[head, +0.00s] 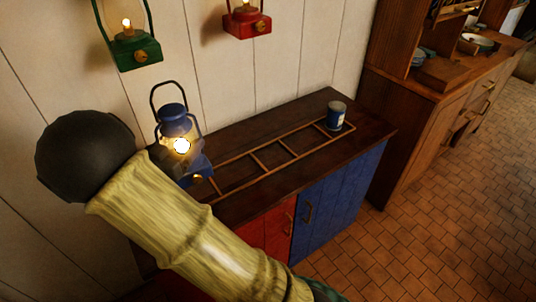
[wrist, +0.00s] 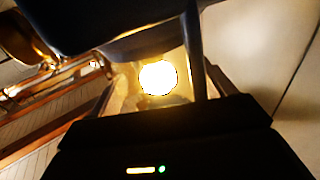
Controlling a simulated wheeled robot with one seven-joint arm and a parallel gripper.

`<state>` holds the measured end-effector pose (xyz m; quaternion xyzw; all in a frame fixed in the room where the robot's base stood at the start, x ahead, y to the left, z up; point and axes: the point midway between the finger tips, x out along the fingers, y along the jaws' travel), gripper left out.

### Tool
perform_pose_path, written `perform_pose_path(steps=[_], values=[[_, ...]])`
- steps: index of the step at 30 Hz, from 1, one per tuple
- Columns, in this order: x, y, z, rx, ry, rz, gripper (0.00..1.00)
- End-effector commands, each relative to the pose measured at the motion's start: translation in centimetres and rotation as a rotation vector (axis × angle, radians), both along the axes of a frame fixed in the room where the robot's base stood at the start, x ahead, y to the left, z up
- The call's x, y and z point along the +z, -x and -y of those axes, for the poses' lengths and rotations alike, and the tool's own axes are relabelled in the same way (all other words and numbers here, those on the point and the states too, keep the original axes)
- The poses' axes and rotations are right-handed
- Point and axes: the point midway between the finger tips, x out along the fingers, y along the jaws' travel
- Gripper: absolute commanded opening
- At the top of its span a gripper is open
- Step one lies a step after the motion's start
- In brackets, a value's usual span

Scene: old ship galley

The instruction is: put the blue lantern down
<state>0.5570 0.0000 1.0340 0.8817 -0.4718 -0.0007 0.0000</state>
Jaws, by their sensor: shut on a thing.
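The blue lantern (head: 175,122) is lit and roughly upright, with its handle up, at the left end of the dark counter in the head view. My gripper (head: 163,157) is shut on it from the left, mostly hidden behind my arm. The lantern's base overlaps the left end of the wooden divider frame (head: 254,161); I cannot tell whether it touches the counter. In the wrist view the lantern's bright glass (wrist: 158,78) is close, just beyond the dark gripper body (wrist: 165,130).
The counter top (head: 290,112) carries the divider frame, with a blue can (head: 337,116) at its right end. The middle compartments are empty. A green lantern (head: 135,50) and a red lantern (head: 246,20) hang on the wall. A wooden dresser (head: 420,110) stands right.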

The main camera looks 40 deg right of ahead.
Motion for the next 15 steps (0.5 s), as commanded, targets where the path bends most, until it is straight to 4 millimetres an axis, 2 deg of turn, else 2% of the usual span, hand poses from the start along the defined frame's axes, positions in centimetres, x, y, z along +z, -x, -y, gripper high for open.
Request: perform_pose_path(steps=[9, 15], values=[[-0.1, 0.0, 0.1, 0.000, 0.003, 0.003, 0.29], [-2.5, 0.0, 0.1, 0.000, 0.005, 0.000, 0.29]])
